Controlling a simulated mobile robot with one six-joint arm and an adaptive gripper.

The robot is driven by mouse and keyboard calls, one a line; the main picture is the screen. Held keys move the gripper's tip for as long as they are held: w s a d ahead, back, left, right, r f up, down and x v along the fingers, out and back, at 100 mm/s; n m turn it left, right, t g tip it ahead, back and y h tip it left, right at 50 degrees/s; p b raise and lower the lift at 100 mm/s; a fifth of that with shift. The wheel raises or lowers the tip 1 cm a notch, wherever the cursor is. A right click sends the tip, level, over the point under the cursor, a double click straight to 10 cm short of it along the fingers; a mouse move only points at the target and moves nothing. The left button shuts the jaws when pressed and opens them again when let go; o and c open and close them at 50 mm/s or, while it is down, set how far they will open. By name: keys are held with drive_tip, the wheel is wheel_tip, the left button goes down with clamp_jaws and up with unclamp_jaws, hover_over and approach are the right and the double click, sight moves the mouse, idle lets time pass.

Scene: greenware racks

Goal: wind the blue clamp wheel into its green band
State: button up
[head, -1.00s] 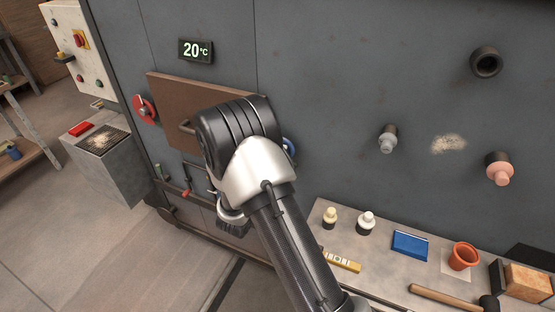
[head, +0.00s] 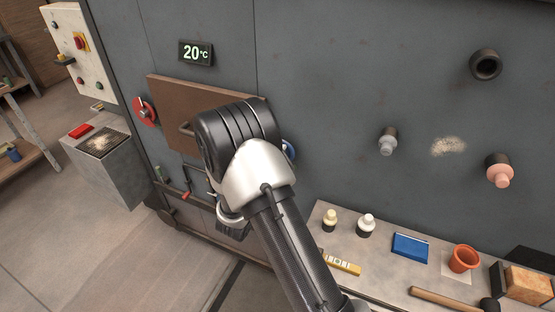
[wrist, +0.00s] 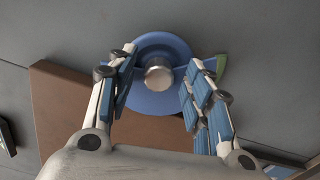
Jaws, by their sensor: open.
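The blue clamp wheel (wrist: 153,102) with a round silver hub (wrist: 158,78) fills the upper middle of the wrist view. In the head view only a sliver of the wheel (head: 289,149) shows behind my arm. My gripper (wrist: 162,60) is open, with one finger on each side of the hub, over the wheel's face. I cannot tell whether the fingers touch the wheel. A piece of the green band (wrist: 221,66) shows at the wheel's right edge, beyond the right finger.
A display (head: 196,52) reads 20 °C. Pegs (head: 387,141) stick out of the wall at right. A bench (head: 388,269) with bottles and tools stands below.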

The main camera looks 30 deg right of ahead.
drive_tip(key=v, duration=1.2)
drive_tip(key=s+d+r+m+g+y, duration=0.1)
drive_tip(key=s+d+r+m+g, duration=0.25)
drive_tip(key=s, duration=0.25)
drive_tip(key=s+d+r+m+g+y, duration=0.1)
drive_tip(key=s+d+r+m+g, duration=0.2)
drive_tip(key=s, duration=0.4)
drive_tip(key=s+d+r+m+g+y, duration=0.1)
drive_tip(key=s+r+m+g, duration=0.1)
drive_tip(key=s+r+g, duration=0.3)
drive_tip(key=s+a+r+t+y, duration=0.1)
drive_tip(key=s+a+t+y, duration=0.1)
drive_tip(key=s+a+y, duration=0.2)
drive_tip(key=s+a+r+m+t+y, duration=0.1)
drive_tip(key=s+a+r+t+y, duration=0.1)
drive_tip(key=a+y, duration=0.5)
drive_tip(key=s+a+t, duration=0.1)
drive_tip(key=s+a, duration=0.1)
drive_tip(key=a, duration=0.2)
drive_tip(key=shift+s, duration=0.2)
